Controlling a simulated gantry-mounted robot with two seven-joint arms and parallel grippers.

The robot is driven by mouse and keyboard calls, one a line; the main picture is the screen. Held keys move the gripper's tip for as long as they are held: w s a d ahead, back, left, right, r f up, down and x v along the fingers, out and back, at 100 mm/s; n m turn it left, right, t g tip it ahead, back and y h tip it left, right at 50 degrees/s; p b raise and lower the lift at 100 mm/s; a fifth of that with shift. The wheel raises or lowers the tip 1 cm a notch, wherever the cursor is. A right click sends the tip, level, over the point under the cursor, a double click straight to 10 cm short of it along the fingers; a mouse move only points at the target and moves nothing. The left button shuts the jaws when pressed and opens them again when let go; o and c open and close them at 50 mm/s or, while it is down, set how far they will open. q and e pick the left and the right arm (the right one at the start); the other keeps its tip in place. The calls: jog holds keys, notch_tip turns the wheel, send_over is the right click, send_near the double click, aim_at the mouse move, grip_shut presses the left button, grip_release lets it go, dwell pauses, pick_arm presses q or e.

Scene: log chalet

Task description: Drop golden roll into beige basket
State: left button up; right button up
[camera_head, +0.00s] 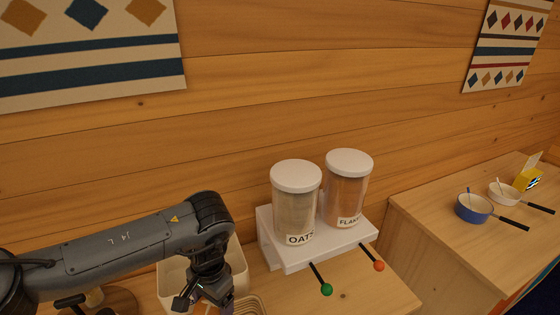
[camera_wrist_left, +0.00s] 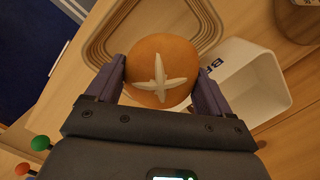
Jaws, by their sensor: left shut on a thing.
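The golden roll (camera_wrist_left: 150,52), round with a pale cross scored on top, is between the fingers of my left gripper (camera_wrist_left: 161,80) in the left wrist view. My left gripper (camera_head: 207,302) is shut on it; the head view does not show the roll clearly. The beige basket (camera_wrist_left: 96,42), with a ribbed rounded rim, lies beyond the roll in the left wrist view. The roll overlaps its near edge in that picture; its height above it cannot be told. Part of the basket (camera_head: 252,303) shows at the bottom of the head view. My right gripper is not in view.
A whitish bin (camera_wrist_left: 262,72) with partly hidden lettering stands right beside the roll; it also shows behind my left arm (camera_head: 238,262). Oats (camera_head: 296,205) and flakes (camera_head: 347,190) dispensers stand on a white base (camera_head: 290,262) with protruding levers. Pans (camera_head: 473,208) sit on the right counter.

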pick_arm(q)
jog(key=shift+s+f, duration=0.1)
jog(key=shift+f, duration=0.55)
notch_tip(320, 180, down, 4)
jog(key=b, duration=0.2)
jog(key=shift+f+b, duration=0.25)
jog(key=shift+b, duration=0.15)
jog(key=o, duration=0.9)
jog(key=shift+r, duration=0.1)
